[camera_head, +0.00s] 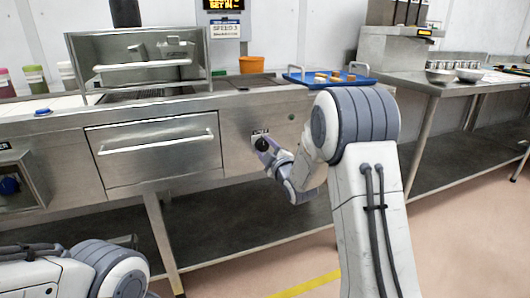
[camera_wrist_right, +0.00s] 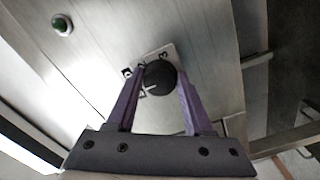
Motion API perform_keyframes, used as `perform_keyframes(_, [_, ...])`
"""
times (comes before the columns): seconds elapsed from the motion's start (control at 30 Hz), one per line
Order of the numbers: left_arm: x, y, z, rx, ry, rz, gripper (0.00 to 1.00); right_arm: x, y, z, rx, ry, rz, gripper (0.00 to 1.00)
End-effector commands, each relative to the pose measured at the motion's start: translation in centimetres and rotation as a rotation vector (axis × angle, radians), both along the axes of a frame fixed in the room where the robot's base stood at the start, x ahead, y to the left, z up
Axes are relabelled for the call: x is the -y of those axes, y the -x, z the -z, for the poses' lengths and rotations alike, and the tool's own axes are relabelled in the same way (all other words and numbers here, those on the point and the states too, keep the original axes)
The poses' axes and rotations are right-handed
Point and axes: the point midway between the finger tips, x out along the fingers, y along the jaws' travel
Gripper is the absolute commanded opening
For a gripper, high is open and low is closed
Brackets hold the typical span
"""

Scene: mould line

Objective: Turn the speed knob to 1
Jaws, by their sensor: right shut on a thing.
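The speed knob (camera_head: 262,144) is a round black knob on the steel front panel, right of the wide drawer. In the right wrist view the knob (camera_wrist_right: 160,77) sits on a pale label plate with small digits; a light pointer line on it runs toward the lower left. My right gripper (camera_head: 268,149) is at the panel. Its purple fingers (camera_wrist_right: 158,80) are shut on the knob's two sides. My left arm shows at the lower left, its gripper out of the picture.
A sign (camera_head: 226,29) under an orange-lit display appears to read "SPEED 3". A green button (camera_wrist_right: 62,25) sits on the panel near the knob. The drawer handle (camera_head: 155,143) sticks out at left.

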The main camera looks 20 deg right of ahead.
Motion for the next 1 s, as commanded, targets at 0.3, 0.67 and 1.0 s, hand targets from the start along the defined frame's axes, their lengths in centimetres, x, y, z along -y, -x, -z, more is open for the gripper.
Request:
perform_keyframes(0.3, [0.01,0.0,0.22,0.0,0.0,0.0,0.5,-0.07,0.01,0.11,-0.003,0.026,-0.002,0.0])
perform_keyframes(0.67, [0.0,0.0,0.21,0.0,0.0,0.0,0.5,-0.06,0.01,0.09,-0.002,0.025,-0.002,0.81])
perform_keyframes(1.0, [0.0,-0.01,0.1,0.0,0.0,0.0,0.5,0.04,0.45,-0.01,-0.001,0.023,0.0,0.81])
